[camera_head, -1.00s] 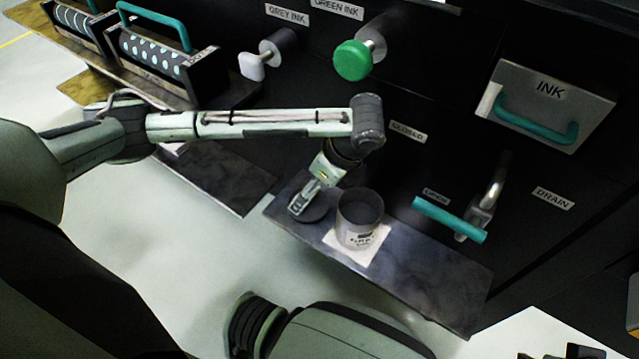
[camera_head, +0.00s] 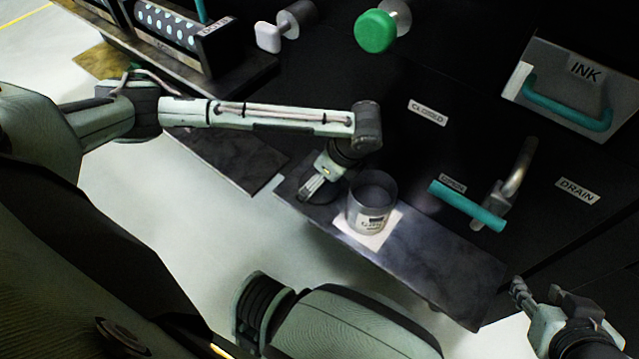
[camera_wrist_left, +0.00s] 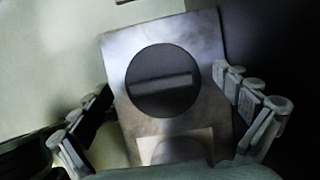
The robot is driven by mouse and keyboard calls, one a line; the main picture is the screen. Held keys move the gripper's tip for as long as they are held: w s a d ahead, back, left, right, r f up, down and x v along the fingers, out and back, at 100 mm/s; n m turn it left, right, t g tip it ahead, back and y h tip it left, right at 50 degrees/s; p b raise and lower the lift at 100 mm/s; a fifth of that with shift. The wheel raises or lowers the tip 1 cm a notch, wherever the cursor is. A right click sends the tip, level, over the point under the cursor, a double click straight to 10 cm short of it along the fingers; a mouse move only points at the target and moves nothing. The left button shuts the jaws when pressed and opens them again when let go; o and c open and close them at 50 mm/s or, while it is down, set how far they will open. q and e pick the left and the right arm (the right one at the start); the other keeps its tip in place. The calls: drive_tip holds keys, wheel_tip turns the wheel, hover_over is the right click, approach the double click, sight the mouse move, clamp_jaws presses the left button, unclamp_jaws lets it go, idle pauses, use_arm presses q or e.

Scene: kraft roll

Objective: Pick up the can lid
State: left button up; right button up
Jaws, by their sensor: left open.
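The can lid (camera_wrist_left: 163,82) is a dark round disc with a straight bar handle across it. It lies flat on the grey shelf (camera_wrist_left: 117,54) in the left wrist view. In the head view its dark edge (camera_head: 325,196) shows beneath my left gripper (camera_head: 313,190), which hides much of it. My left gripper (camera_wrist_left: 165,88) is open above the lid, its fingers on either side and holding nothing. An open grey can (camera_head: 371,208) with a label stands upright beside the lid. My right gripper (camera_head: 546,294) is at the lower right, fingers apart and empty.
The can stands on a white sheet (camera_head: 347,238) on the shelf (camera_head: 450,262). A teal-handled lever (camera_head: 467,206) sticks out from the dark machine just right of the can. A green knob (camera_head: 376,31) and an INK drawer (camera_head: 570,85) are higher up. The shelf's right part is clear.

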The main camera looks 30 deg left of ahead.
use_arm(q)
drive_tip(key=c, duration=1.5)
drive_tip(key=shift+o, duration=0.2)
drive_tip(key=shift+s, duration=0.1)
